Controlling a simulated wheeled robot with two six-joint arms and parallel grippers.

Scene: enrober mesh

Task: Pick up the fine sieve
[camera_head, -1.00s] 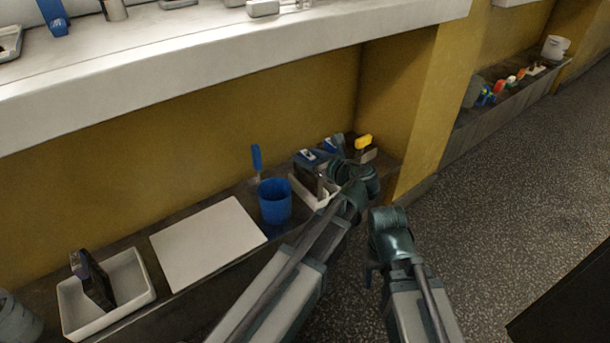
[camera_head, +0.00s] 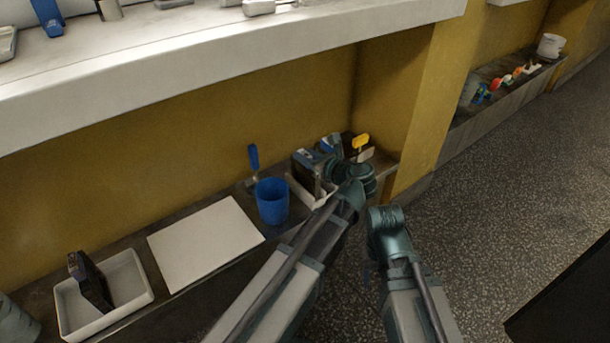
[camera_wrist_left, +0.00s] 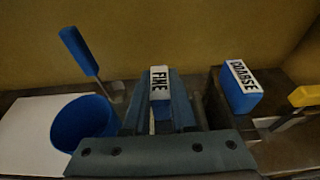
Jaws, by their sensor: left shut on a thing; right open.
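The fine sieve has a blue handle with a white label reading FINE (camera_wrist_left: 160,80) in the left wrist view. My left gripper (camera_wrist_left: 161,92) is shut on this handle, one finger on each side. In the head view my left gripper (camera_head: 322,161) is over the white tray (camera_head: 318,200) on the ledge, and the sieve's dark body (camera_head: 307,180) stands upright there. The fingers and wrist hide much of the handle. My right gripper (camera_head: 369,272) is open and empty, low over the floor, away from the ledge.
A blue handle labelled COARSE (camera_wrist_left: 240,88) stands to the right, near a yellow-handled tool (camera_head: 360,142). A blue cup (camera_head: 272,202), a white board (camera_head: 205,243) and a white tray with a dark block (camera_head: 128,305) lie leftward. A white counter (camera_head: 220,50) overhangs behind.

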